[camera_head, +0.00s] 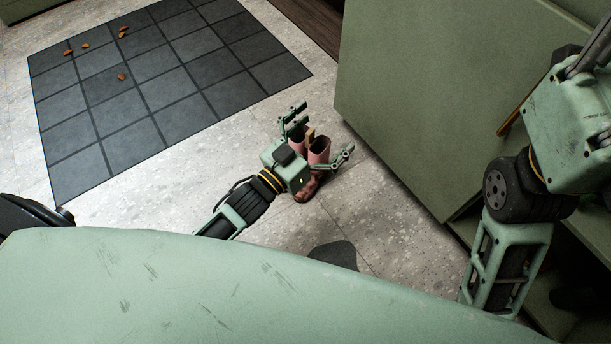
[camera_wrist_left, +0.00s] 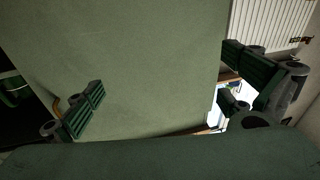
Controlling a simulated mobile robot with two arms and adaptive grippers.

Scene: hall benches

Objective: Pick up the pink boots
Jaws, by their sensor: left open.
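The pink boots (camera_head: 319,150) stand on the pale stone floor beside a green cabinet in the head view. My left gripper (camera_head: 318,134) is over them, its palm covering part of them. Its two fingers are spread wide, one on the far side and one to the right of the boot tops. I cannot tell whether they touch the boots. In the left wrist view the open fingers (camera_wrist_left: 165,90) frame a green panel, and no boots show there. My right gripper (camera_head: 585,70) is at the right edge, partly cut off, with its fingers unclear.
The green cabinet (camera_head: 430,90) rises close to the right of the boots. A dark tiled mat (camera_head: 170,90) with several small brown pieces (camera_head: 122,76) lies at the upper left. Pale floor (camera_head: 120,215) is clear left of the boots.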

